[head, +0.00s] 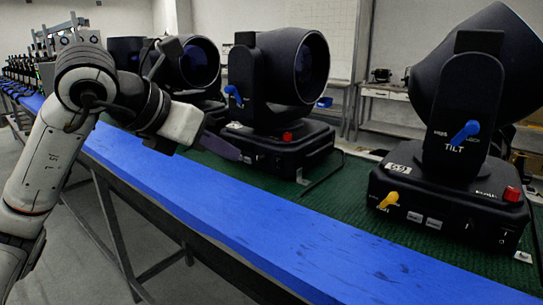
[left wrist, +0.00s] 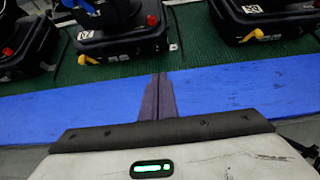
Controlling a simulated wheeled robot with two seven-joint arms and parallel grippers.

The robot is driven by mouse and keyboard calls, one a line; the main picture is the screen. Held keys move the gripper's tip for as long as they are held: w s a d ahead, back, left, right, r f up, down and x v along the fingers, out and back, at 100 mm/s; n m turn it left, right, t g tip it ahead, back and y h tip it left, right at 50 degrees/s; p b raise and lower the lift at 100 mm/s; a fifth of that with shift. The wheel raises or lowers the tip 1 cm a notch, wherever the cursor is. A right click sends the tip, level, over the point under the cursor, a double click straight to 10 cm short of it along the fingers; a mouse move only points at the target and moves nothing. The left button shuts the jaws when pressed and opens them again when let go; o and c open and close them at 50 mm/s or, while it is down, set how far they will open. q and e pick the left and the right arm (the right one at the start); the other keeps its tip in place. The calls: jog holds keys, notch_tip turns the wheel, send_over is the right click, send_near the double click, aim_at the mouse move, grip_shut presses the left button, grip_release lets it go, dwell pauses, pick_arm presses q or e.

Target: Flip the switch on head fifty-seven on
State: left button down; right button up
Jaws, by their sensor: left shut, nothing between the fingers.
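My left gripper (head: 222,148) reaches in from the left in the head view, its dark fingers closed and empty over the blue table edge, in front of the middle moving head (head: 280,150). They hide part of that head's front panel. In the left wrist view the shut fingers (left wrist: 160,95) point at the mat, to the right of a black base (left wrist: 130,44) with a number tag (left wrist: 86,34) and a yellow lever (left wrist: 89,59). The tag is too small to read surely, so I cannot tell which head is fifty-seven. My right gripper is not in view.
A nearer moving head (head: 455,205) stands at the right, with a number tag, a yellow lever (head: 389,200) and a red knob (head: 511,194). More heads line the green mat (head: 345,190) farther left. The blue table edge (head: 270,230) is clear in front.

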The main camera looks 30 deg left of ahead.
pick_arm(q)
send_near(279, 163)
jog(key=f, duration=0.4)
jog(key=shift+w+f, duration=0.15)
jog(key=shift+w, duration=0.1)
jog(key=shift+w+d+r+p, duration=0.1)
jog(key=shift+w+r+p, duration=0.1)
jog(key=shift+w+p, duration=0.3)
jog(key=shift+w+r+p, duration=0.15)
jog(key=shift+w+p, duration=0.1)
jog(key=shift+w, duration=1.2)
jog(key=shift+r, duration=0.1)
